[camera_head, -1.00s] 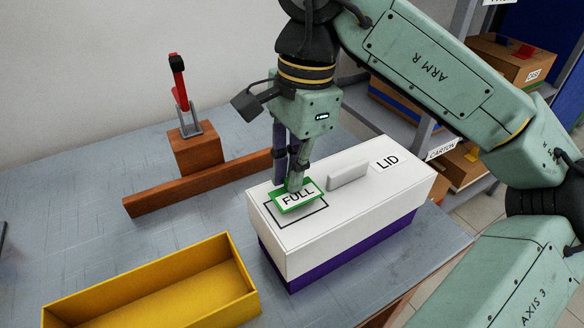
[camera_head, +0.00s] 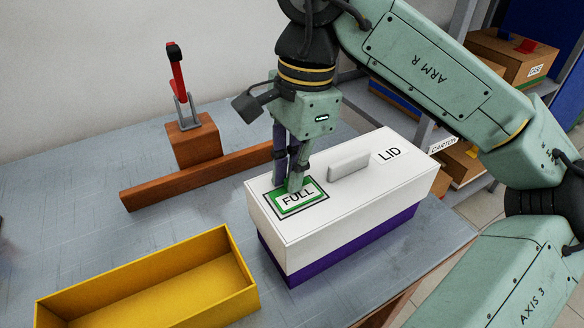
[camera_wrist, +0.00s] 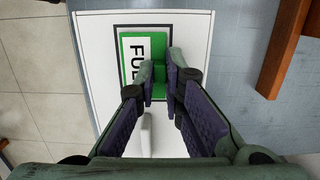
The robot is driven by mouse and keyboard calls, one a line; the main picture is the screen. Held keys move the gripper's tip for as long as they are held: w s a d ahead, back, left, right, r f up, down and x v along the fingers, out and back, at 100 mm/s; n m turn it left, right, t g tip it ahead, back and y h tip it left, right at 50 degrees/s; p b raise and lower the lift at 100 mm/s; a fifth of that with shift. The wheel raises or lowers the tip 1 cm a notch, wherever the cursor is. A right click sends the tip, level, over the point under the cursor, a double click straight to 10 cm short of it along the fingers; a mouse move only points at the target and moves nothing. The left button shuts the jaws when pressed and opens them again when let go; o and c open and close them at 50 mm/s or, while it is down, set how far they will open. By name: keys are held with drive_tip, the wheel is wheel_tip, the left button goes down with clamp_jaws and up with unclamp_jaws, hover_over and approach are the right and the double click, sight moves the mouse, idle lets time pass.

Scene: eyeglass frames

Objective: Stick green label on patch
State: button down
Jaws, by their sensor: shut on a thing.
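The green label (camera_head: 285,207), with FULL on a white field, is at the black-outlined patch (camera_head: 270,212) on the left end of the white lid (camera_head: 342,206). It looks flat and roughly inside the outline; whether it fully touches the lid I cannot tell. My gripper (camera_head: 294,187) points down and is shut on the label's tab at its far edge. In the wrist view the label (camera_wrist: 128,67) lies in the outline, and my fingers (camera_wrist: 160,80) close around a green tab, hiding part of the label.
The lid has a white handle (camera_head: 349,165) just right of my gripper and tops a purple box (camera_head: 338,250). An empty yellow tray (camera_head: 245,297) stands at front left. A wooden bar (camera_head: 160,193) and a block with a red-handled clamp (camera_head: 195,145) stand behind.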

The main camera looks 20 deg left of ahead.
drive_tip(key=shift+f, duration=0.15)
drive_tip(key=c, duration=1.6)
unclamp_jaws()
drive_tip(key=shift+w+d+r+p, duration=0.2)
drive_tip(key=shift+r+p, duration=1.1)
drive_tip(key=shift+r, duration=0.5)
drive_tip(key=shift+w+d+r+p, duration=0.1)
drive_tip(key=shift+w+r+p, duration=0.05)
drive_tip(key=shift+r+p, duration=1.4)
drive_tip(key=shift+r+b, duration=0.15)
drive_tip(key=shift+b, duration=0.15)
drive_tip(key=shift+s, duration=0.1)
